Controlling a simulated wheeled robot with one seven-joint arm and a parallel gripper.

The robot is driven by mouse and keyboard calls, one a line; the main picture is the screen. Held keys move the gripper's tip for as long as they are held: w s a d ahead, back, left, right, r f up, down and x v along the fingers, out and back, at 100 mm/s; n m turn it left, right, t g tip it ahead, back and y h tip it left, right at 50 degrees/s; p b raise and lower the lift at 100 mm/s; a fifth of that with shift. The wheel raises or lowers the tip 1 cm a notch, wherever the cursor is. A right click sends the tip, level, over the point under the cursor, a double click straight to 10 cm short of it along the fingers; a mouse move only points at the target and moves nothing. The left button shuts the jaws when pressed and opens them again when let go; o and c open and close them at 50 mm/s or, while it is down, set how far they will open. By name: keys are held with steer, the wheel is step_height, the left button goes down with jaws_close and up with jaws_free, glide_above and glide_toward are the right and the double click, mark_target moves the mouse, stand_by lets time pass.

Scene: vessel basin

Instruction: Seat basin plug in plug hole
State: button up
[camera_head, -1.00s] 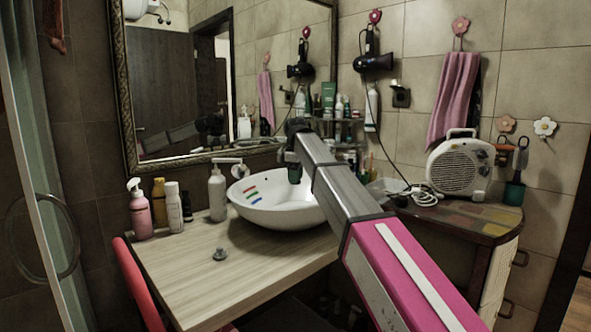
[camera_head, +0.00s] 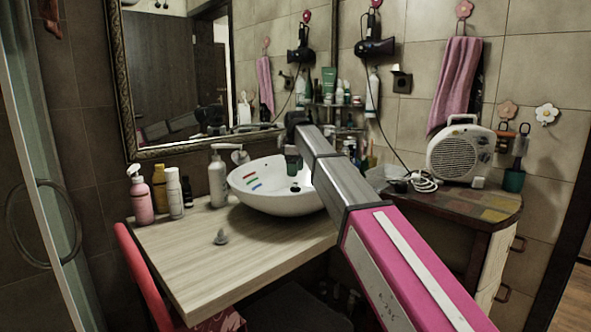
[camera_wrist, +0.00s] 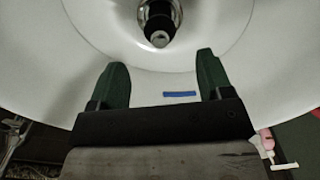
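The white basin (camera_head: 262,199) sits on the wooden counter, with coloured stripes inside its wall. My gripper (camera_head: 292,164) is over the basin; in the wrist view my gripper (camera_wrist: 161,65) is open with nothing between its green fingers. Ahead of the fingertips is the plug hole, a chrome ring (camera_wrist: 177,14) with a dark middle and a round grey tip; I cannot tell whether something stands in it. It shows as a dark spot in the head view. A small grey knobbed piece, looking like the basin plug (camera_head: 220,237), stands on the counter left of the basin.
Bottles (camera_head: 141,198) and a soap dispenser (camera_head: 217,178) stand left of the basin. A mirror (camera_head: 190,80) is behind it. A heater (camera_head: 460,150) stands on the cabinet to the right. The counter's front (camera_head: 200,275) is clear.

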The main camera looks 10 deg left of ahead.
mark_target(296, 183)
stand_by(0.4)
step_height(296, 183, up, 7)
stand_by(0.5)
